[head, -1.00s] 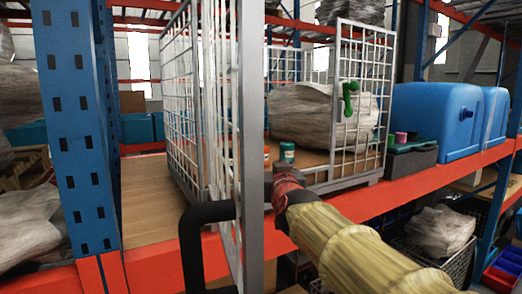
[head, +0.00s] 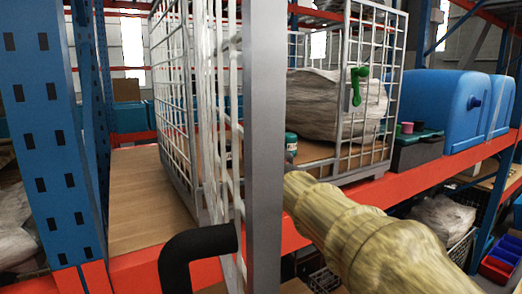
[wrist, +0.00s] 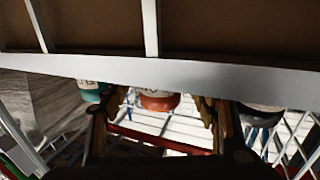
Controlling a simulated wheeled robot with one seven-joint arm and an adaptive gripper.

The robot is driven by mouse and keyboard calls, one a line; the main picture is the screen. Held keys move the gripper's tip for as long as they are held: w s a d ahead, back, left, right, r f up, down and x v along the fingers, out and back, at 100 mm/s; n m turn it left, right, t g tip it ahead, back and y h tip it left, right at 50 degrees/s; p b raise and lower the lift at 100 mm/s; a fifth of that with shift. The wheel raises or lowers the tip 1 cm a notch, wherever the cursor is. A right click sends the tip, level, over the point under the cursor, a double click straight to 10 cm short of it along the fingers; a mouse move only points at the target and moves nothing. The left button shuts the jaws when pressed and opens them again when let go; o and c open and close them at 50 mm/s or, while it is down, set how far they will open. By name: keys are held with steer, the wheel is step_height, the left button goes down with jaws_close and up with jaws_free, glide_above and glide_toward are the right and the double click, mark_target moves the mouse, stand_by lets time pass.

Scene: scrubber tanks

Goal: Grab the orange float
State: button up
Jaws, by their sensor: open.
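The orange float (wrist: 158,102) shows in the wrist view as a rounded orange-red thing with a pale part, partly cut off by a grey bar. My gripper (wrist: 165,98) is open, with one finger to the left of the float and one to the right in the picture. I cannot tell whether either finger touches it. In the head view, the float and my gripper are not visible; a grey upright post stands in front of where my arm in its yellow sleeve (head: 372,232) ends.
A teal jar (wrist: 92,91) is left of the float in the wrist view, also seen in the head view (head: 291,144). A dark rounded thing (wrist: 262,114) is at right. The grey post (head: 264,190) and wire cage (head: 372,95) crowd the reach. A wrapped bundle (head: 330,104) lies behind.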

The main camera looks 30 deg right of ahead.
steer(key=shift+w+d+r, duration=0.1)
steer(key=shift+w+d, duration=0.1)
steer(key=shift+w, duration=0.3)
steer(key=shift+c, duration=0.3)
steer(key=c, duration=1.1)
steer(key=shift+c, duration=0.3)
